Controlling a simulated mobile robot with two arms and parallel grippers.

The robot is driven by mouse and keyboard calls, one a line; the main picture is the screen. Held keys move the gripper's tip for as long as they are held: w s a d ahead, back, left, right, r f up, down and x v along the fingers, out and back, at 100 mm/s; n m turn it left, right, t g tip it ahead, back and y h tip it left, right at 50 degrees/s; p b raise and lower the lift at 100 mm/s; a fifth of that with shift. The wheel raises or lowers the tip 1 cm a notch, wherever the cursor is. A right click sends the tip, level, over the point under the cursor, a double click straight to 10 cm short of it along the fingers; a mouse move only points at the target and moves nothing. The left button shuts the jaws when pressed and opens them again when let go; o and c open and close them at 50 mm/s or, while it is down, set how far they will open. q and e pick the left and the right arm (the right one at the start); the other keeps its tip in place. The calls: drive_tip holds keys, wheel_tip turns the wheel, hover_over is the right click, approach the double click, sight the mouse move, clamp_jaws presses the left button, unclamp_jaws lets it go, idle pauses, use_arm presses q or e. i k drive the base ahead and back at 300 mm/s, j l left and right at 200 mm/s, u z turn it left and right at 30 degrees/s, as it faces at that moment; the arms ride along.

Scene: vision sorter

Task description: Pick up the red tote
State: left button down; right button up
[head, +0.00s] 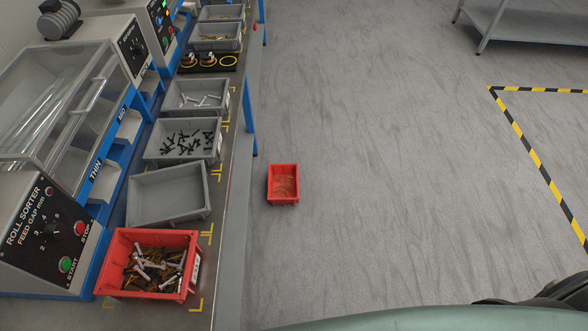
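A red tote (190,240) stands on the grey bench in front of the roll sorter, near the bench's right edge. It holds a heap of mixed silver, brass-coloured and dark screws or bolts. A second, smaller-looking red tote (283,169) stands on the floor to the right of the bench; its inside looks empty. Neither of my grippers shows in the head view.
A roll sorter (40,235) with knobs and buttons fills the left. Several grey totes line the bench, including an empty one (168,193) and one with black screws (215,150). The floor to the right is open, with black-yellow tape (540,160) and a shelf (530,25) beyond.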

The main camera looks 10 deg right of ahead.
sight(283, 185)
drive_tip(key=z, duration=0.25)
drive_tip(key=u, duration=0.45)
drive_tip(key=i+l+u, duration=0.1)
drive_tip(key=u, duration=0.25)
drive_tip(key=l+u, duration=0.35)
drive_tip(key=i+l+u, duration=0.1)
drive_tip(key=u, duration=0.25)
